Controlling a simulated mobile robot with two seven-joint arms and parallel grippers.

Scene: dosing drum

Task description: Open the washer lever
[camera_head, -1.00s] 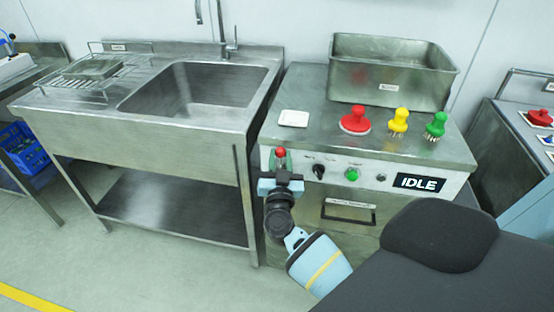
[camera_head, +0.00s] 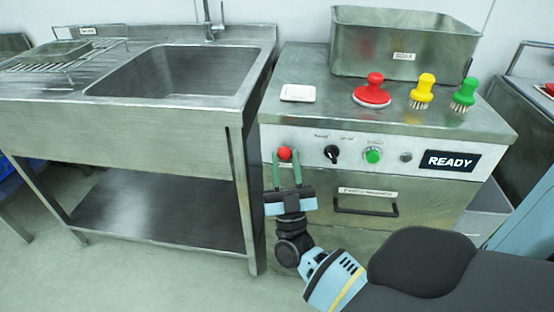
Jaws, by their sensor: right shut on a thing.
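The washer (camera_head: 345,210) is a steel unit with a control panel whose display (camera_head: 450,161) reads READY. Its lever shows as a red ball knob (camera_head: 284,153) at the panel's left end. My right gripper (camera_head: 286,163) reaches up from below, with its greenish fingers at either side of the knob, and is shut on the lever. The lever's stem is mostly hidden by the fingers and the gripper body. My left gripper is not in view.
A black selector knob (camera_head: 331,154) and green button (camera_head: 373,156) are right of the lever, above a drawer handle (camera_head: 366,209). Red (camera_head: 372,91), yellow (camera_head: 421,93) and green (camera_head: 464,96) brushes and a steel tub (camera_head: 400,45) stand on top. A sink (camera_head: 175,75) stands left.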

